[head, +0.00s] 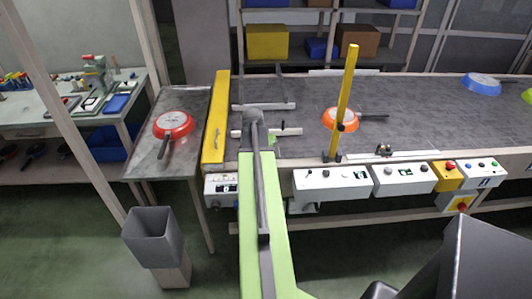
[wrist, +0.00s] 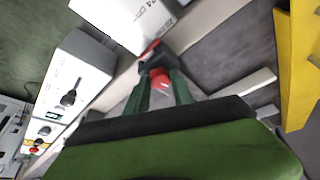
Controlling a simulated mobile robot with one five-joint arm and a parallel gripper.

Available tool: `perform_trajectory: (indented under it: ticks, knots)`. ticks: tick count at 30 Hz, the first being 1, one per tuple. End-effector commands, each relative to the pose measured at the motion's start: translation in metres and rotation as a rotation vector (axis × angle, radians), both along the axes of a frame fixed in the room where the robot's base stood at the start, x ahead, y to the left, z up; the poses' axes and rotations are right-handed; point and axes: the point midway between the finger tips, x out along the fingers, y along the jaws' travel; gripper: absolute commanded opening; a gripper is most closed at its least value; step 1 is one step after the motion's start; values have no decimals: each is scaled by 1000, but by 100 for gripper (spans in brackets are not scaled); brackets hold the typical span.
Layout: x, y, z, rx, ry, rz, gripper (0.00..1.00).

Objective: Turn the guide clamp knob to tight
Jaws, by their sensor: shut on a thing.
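The guide clamp knob (wrist: 160,81) is red with a small pale mark. In the wrist view it sits between the two dark green fingers of my gripper (wrist: 159,90), which is shut on it. A dark bracket with a red top (wrist: 152,54) is just beyond the fingertips. In the head view my arm reaches over the front edge of the conveyor (head: 315,93). There my gripper (head: 252,118) is mostly hidden behind my own wrist, and the knob is hidden too. How far the knob is turned is not clear.
Control boxes (head: 332,182) line the conveyor's front edge. A yellow post (head: 345,95) stands right of my arm, a yellow bar (head: 215,125) left of it. An orange pan (head: 333,118) lies on the belt; a red pan (head: 173,124) lies on the side table.

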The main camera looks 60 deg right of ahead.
Motion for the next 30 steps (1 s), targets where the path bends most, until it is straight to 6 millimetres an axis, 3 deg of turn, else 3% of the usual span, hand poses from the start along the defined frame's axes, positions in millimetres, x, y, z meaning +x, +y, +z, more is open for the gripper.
perform_trajectory:
  ticks: [12, 29, 30]
  knots:
    - [2, 0, 0, 1, 0, -182, 0]
    - [1, 0, 0, 2, 0, -208, 0]
    - [1, 0, 0, 2, 0, -208, 34]
